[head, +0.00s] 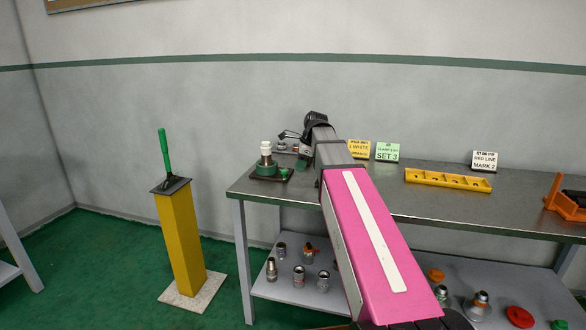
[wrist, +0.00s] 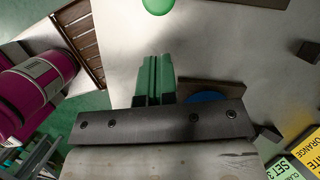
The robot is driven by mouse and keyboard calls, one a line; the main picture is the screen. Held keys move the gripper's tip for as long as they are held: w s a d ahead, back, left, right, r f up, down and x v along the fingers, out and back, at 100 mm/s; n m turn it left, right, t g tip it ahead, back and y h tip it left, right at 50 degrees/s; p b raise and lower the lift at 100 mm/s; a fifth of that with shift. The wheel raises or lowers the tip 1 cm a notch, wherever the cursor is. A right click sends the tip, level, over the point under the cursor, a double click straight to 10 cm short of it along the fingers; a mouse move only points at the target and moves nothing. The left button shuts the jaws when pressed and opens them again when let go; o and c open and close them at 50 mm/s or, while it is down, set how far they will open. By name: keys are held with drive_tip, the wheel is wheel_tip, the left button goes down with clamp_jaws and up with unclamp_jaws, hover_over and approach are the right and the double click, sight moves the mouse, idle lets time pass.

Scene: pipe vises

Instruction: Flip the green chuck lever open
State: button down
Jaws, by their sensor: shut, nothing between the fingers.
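A chuck-like fixture with a green body and white top (head: 266,158) stands on a dark plate at the left end of the bench. A small green part (head: 284,172) shows on that plate's right side, but I cannot tell whether it is the lever. My gripper (head: 302,165) points down over the bench just right of the fixture, apart from it. In the wrist view its green fingers (wrist: 155,75) are together with nothing between them. A rounded green piece (wrist: 157,5) shows beyond the fingertips, cut off by the top edge.
A yellow post (head: 180,240) with an upright green lever (head: 164,152) stands on the floor left of the bench (head: 430,215). Sign cards (head: 387,151) and a yellow rack (head: 448,180) are to the right. Several fittings lie on the lower shelf. Bench top between rack and cards is clear.

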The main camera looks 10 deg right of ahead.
drive_tip(key=v, duration=1)
drive_tip(key=shift+d, duration=0.15)
drive_tip(key=shift+s, duration=0.25)
